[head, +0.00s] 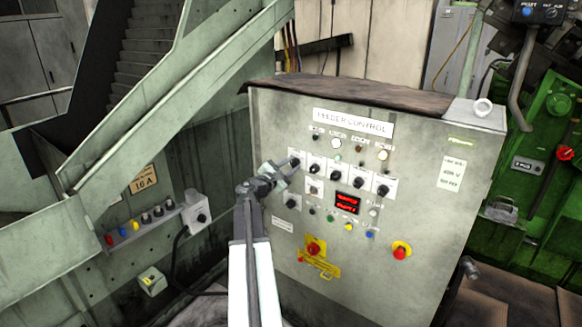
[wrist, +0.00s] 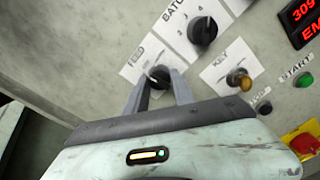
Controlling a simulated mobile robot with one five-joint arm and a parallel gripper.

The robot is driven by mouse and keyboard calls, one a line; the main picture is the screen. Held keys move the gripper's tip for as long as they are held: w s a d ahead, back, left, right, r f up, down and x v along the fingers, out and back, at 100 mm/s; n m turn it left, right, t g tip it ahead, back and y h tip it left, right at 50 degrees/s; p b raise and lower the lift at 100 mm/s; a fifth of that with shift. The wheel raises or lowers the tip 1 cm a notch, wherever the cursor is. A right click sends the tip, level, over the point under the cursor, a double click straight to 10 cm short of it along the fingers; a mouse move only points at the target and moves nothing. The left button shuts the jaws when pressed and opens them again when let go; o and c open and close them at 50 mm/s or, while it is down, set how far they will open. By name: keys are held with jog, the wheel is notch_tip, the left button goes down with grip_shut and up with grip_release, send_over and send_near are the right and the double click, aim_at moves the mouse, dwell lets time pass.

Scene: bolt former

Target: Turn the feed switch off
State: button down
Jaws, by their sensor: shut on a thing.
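The feed switch is a small black rotary knob (wrist: 158,74) on a white plate whose label seems to read FEED in the wrist view. In the head view it is the leftmost knob (head: 296,161) in the upper row of the grey feeder control panel (head: 270,120). My gripper (wrist: 160,84) has its two fingers on either side of the knob and is shut on it. It also shows in the head view (head: 289,164), reaching the panel from the lower left. The fingers hide part of the knob, and I cannot tell its pointer's direction.
A larger black batch knob (wrist: 202,31) sits up and right of the fingers. A red emergency button (head: 315,249) is lower on the panel. A green stair frame (head: 150,95) stands left.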

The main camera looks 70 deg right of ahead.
jog(key=shift+m, duration=0.6)
jog(key=c, duration=1.1)
grip_release()
jog(key=shift+o, duration=0.2)
jog(key=shift+a, duration=0.1)
jog(key=v, duration=0.7)
jog(key=shift+a, duration=0.3)
jog(key=shift+w, duration=0.1)
